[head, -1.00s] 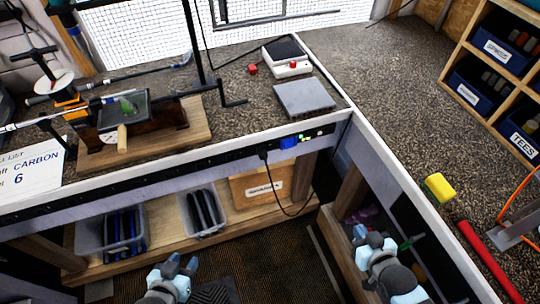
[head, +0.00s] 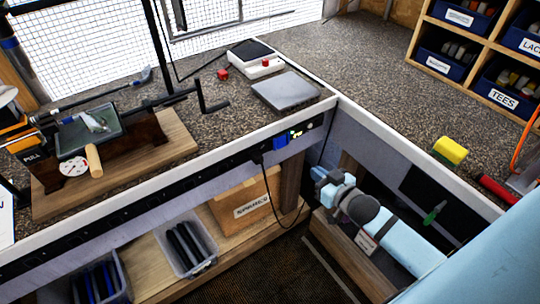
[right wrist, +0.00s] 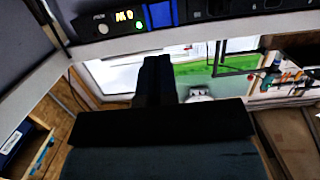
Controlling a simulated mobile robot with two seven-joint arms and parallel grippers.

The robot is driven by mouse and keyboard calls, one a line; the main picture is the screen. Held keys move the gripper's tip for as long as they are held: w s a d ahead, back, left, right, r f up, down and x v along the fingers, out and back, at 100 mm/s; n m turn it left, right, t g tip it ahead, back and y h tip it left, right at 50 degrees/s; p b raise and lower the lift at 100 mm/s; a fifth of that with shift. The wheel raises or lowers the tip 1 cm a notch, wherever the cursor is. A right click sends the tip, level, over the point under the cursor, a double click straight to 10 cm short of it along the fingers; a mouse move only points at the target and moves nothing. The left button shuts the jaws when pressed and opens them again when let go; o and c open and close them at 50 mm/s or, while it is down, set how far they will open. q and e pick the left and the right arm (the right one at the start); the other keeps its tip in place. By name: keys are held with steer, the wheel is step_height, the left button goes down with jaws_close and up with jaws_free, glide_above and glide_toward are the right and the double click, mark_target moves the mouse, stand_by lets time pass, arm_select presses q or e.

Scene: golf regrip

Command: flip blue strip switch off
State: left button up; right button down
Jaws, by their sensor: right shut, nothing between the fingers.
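A black power strip (head: 190,175) runs along the bench's front face. Its blue switch (head: 281,141) sits near the right end, beside a lit yellow display and a green light. In the right wrist view the blue switch (right wrist: 161,13) is at the top, right of the lit display (right wrist: 124,16). My right gripper (head: 318,184) is shut and empty, below and to the right of the switch and apart from it in the head view. Its closed fingers (right wrist: 157,66) point toward the strip in the right wrist view. My left gripper is out of view.
A cord (head: 268,195) hangs from the strip near the switch. A wooden leg (head: 291,187) stands below it, beside a cardboard box (head: 235,205) and grey bins (head: 187,247) on the low shelf. A grey plate (head: 285,91) lies on the bench above.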

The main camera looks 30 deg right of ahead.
mark_target(282, 146)
steer(key=shift+w, duration=0.1)
stand_by(0.3)
steer(key=w, duration=0.4)
steer(key=w+f, duration=0.1)
steer(key=w, duration=0.3)
steer(key=w+a+f, duration=0.1)
steer(key=w, duration=0.4)
steer(key=shift+f, duration=0.1)
steer(key=shift+w, duration=0.35)
steer(key=shift+f, duration=0.1)
